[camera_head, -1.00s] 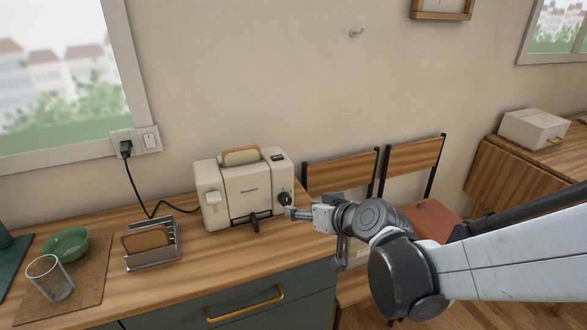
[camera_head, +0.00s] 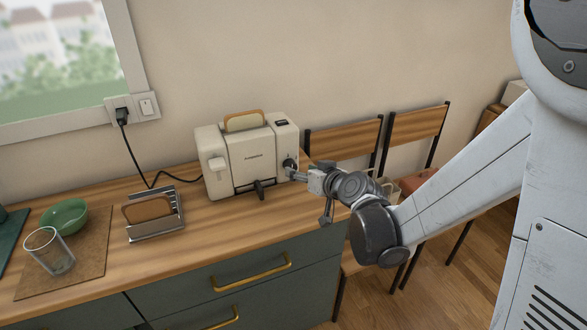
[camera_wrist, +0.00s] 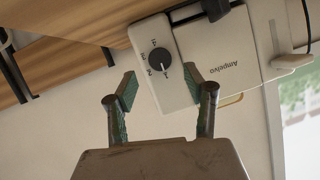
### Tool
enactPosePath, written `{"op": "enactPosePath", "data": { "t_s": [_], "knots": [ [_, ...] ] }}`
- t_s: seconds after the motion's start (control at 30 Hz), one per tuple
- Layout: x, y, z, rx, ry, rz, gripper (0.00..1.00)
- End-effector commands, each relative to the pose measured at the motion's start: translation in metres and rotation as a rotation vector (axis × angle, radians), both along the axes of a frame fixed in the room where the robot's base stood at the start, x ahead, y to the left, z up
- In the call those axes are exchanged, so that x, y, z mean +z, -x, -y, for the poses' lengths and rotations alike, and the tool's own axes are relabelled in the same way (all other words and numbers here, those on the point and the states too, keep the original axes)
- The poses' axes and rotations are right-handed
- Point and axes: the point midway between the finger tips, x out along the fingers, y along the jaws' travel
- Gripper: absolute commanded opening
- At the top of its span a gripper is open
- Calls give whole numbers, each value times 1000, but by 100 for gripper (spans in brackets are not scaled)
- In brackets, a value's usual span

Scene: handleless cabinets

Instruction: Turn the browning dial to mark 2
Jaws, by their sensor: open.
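The cream toaster (camera_head: 245,155) stands on the wooden counter with a slice of bread (camera_head: 244,120) in its top. Its black browning dial (camera_head: 290,164) is on the right end of the front, and the gripper partly covers it there. In the wrist view, the dial (camera_wrist: 160,59) is round and dark, with small marks around it that are too blurred to read surely. My gripper (camera_head: 296,174) is at the dial from the right side. In the wrist view, my gripper (camera_wrist: 161,86) is open, its two fingers apart and empty, with the dial between and beyond them.
A black lever (camera_head: 259,189) sticks out low on the toaster's front. A toast rack (camera_head: 156,218), a green bowl (camera_head: 66,215) and a glass (camera_head: 50,251) stand to the left. A cord runs to the wall socket (camera_head: 121,112). Chairs (camera_head: 415,125) stand at the right.

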Motion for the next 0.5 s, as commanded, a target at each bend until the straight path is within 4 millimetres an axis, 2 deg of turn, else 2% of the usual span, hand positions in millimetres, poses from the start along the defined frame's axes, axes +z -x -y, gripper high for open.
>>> {"op": "enactPosePath", "data": {
  "t_s": [0.2,0.5],
  "knots": [
    [-14,-29,-17,1,0,0,48],
    [-20,-43,-25,0,0,0,48]
  ]
}}
